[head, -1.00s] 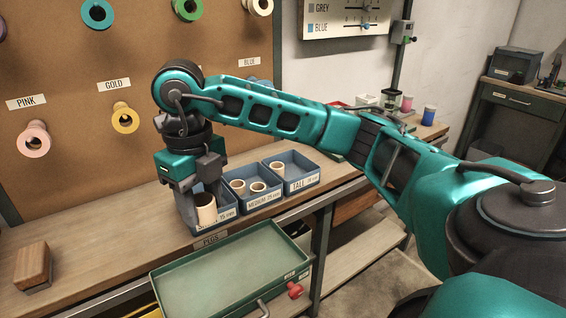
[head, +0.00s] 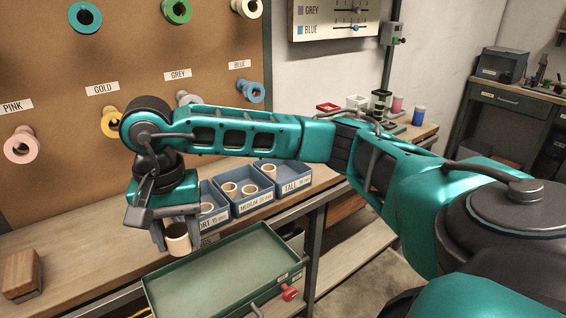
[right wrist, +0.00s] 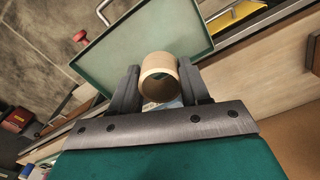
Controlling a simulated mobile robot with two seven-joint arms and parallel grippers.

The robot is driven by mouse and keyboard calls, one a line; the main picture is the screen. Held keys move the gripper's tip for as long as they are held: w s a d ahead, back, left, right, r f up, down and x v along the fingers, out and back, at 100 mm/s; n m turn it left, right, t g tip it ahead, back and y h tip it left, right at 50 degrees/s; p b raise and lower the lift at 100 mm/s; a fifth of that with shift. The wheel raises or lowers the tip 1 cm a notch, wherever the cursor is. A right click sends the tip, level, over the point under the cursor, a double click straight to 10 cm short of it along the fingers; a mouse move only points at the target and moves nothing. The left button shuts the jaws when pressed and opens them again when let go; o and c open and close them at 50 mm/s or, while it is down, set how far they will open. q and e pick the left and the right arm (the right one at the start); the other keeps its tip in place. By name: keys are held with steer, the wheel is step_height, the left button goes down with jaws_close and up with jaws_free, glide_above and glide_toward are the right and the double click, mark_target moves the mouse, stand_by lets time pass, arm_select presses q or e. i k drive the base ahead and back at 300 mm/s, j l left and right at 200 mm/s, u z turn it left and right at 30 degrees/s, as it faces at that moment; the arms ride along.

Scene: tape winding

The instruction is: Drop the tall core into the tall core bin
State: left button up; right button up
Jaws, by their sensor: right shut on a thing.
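My right gripper (head: 177,240) is shut on a pale cardboard core (head: 178,241), held in the air left of the row of bins. In the right wrist view the core (right wrist: 158,68) sits between the two fingers, its open end showing. The tall core bin (head: 296,185), blue-grey and labelled TALL, is the rightmost of the row on the bench. One core (head: 268,170) shows inside it. The gripper and held core are well to the left of this bin. My left gripper is not in view.
The medium bin (head: 255,203) holds two cores; the short bin (head: 211,224) is partly hidden by my gripper. A green tray (head: 220,270) stands in front. A wooden block (head: 20,275) lies at left. Spools hang on the pegboard (head: 130,60).

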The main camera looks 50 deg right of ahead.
mark_target(282, 174)
steer(key=k+l+z, duration=0.15)
steer(key=z, duration=1.3)
